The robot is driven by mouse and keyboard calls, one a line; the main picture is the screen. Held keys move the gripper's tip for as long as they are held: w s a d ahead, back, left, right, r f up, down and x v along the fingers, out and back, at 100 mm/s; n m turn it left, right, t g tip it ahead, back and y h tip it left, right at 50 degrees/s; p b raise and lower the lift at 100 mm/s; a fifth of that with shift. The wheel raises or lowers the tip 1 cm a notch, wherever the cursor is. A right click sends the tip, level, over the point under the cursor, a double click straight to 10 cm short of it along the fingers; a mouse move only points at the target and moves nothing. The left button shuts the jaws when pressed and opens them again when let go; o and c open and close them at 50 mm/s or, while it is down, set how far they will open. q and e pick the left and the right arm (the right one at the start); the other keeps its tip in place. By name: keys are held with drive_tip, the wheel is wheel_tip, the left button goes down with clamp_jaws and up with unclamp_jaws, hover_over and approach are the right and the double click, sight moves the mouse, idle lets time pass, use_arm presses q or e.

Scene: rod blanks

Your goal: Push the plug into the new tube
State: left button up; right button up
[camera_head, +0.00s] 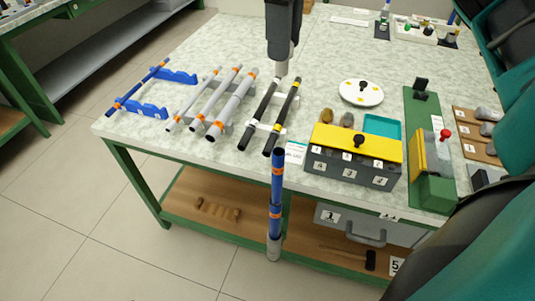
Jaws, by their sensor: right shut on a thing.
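My right gripper (283,62) comes down from the top middle, dark grey and pointing down. It is shut on a small pale piece (281,70) at its tip, mostly hidden; I cannot tell whether this is the plug. It is over the far ends of two black rods (257,117). Three grey tubes (232,104) lie on a rack left of them. A blue tube with orange bands (277,192) shows upright before the table's front edge, with a grey lower end (273,248). Which tube is the new one is unclear. My left gripper is out of view.
A thin blue rod (128,97) lies on blue supports at the left. A yellow-lidded grey box (352,182), a white disc with a black knob (350,98) and a green fixture (437,193) stand at the right. The table's far middle (335,50) is clear.

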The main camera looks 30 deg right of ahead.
sight(283, 74)
wheel_tip(283, 74, down, 8)
drive_tip(key=b, duration=0.2)
drive_tip(key=shift+f+b, duration=0.15)
drive_tip(key=shift+b, duration=0.2)
wheel_tip(283, 74, down, 11)
drive_tip(key=shift+f+b, duration=0.2)
drive_tip(key=shift+b, duration=0.15)
drive_tip(key=shift+f+b, duration=0.25)
drive_tip(key=shift+b, duration=0.05)
drive_tip(key=o, duration=0.6)
drive_tip(key=shift+r, duration=0.1)
drive_tip(key=o, duration=0.4)
